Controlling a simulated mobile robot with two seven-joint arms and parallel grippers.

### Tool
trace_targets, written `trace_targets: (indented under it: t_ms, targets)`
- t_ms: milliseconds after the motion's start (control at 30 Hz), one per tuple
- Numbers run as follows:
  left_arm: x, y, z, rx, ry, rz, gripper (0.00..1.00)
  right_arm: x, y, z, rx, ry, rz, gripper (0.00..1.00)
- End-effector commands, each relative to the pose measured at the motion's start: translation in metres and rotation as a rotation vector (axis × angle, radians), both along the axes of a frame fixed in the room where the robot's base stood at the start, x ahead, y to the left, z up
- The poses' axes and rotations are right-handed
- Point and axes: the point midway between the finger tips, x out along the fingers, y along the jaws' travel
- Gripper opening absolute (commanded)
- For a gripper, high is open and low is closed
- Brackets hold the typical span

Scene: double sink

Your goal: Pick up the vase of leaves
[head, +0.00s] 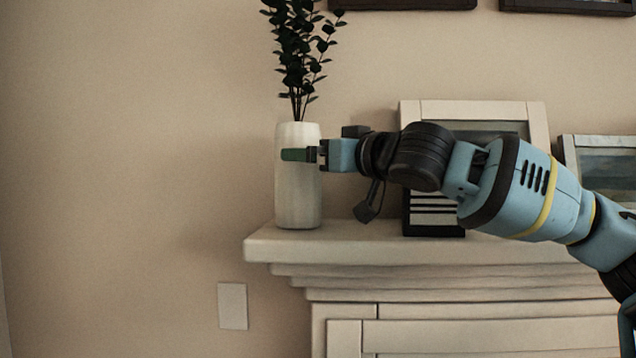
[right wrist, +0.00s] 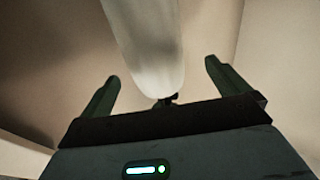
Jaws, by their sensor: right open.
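The white vase (head: 297,195) stands upright near the left end of the mantel shelf, with dark leafy stems (head: 300,60) rising from its top. My right gripper (head: 298,155) reaches in from the right at the height of the vase's upper body, and one finger overlaps the vase in the head view. In the right wrist view the pale vase body (right wrist: 150,50) shows between the two spread fingers of the right gripper (right wrist: 162,70), with gaps on both sides. The right gripper is open and holds nothing. My left gripper is not in view.
The mantel shelf (head: 350,245) ends just left of the vase. Framed pictures lean on the wall behind my right arm (head: 530,110) and farther right (head: 600,142). A dark striped item (head: 432,222) stands under the arm. The wall left of the vase is clear.

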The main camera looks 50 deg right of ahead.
Motion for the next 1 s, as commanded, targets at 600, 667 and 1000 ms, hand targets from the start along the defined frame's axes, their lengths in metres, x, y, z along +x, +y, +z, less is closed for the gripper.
trace_targets:
  t_ms: [600, 667, 1000]
  targets:
    - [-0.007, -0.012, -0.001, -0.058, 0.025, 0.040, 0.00, 0.030, 0.000, -0.017, 0.031, 0.048, 0.000, 1.00]
    - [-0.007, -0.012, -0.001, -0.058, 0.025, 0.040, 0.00, 0.032, 0.000, -0.017, 0.030, 0.047, 0.001, 1.00]
    - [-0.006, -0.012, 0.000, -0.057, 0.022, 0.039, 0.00, 0.047, -0.005, -0.019, 0.029, 0.049, 0.000, 1.00]
